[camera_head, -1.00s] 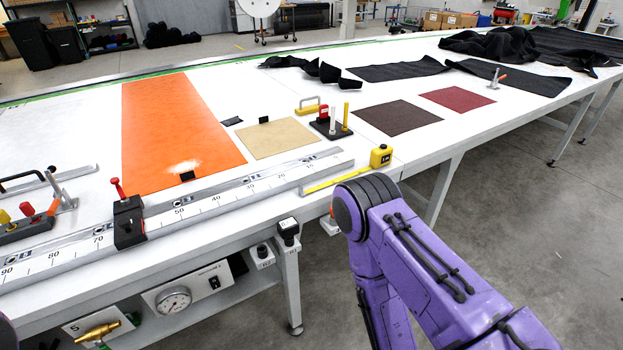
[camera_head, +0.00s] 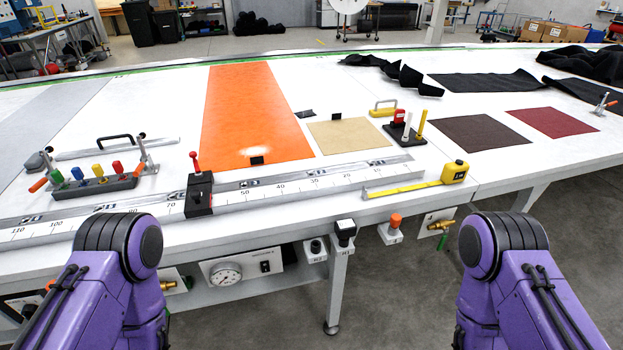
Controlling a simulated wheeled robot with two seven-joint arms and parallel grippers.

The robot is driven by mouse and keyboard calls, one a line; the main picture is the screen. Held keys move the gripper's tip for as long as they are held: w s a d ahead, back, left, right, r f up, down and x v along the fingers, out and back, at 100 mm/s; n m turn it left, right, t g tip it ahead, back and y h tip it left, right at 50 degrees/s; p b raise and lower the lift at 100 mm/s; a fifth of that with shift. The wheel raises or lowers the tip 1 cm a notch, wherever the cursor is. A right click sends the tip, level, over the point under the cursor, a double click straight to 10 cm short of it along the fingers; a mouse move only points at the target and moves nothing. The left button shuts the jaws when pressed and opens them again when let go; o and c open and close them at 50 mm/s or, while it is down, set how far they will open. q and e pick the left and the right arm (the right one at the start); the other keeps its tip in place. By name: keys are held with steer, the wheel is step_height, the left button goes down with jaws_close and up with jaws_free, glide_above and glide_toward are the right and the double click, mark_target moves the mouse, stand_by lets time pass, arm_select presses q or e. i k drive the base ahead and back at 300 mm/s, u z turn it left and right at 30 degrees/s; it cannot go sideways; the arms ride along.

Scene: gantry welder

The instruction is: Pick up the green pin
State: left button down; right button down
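The green pin (camera_head: 57,178) stands at the left end of a dark pin rack (camera_head: 107,186) on the white table, at the left of the head view. A blue pin (camera_head: 77,175), a yellow pin (camera_head: 97,171) and a red pin (camera_head: 117,168) stand in the same rack, to its right. All appear upright. Both my purple arms show at the bottom of the view, in front of the table. Neither gripper is in view, so I cannot see their fingers or anything they may hold.
A long steel ruler (camera_head: 270,192) with a black slider block (camera_head: 199,194) lies along the table's front. Toggle clamps (camera_head: 148,155) with orange tips flank the rack. A black-handled bar (camera_head: 100,148) lies behind it. An orange sheet (camera_head: 245,115) and a yellow tape measure (camera_head: 454,172) lie farther right.

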mark_target(56, 175)
steer(key=u, duration=1.5)
steer(key=k, duration=1.15)
steer(key=u, duration=1)
steer(key=i, duration=0.85)
steer(key=u, duration=0.65)
steer(key=i, duration=0.9)
steer(key=z, duration=0.5)
steer(key=i, duration=0.75)
steer(key=z, duration=0.75)
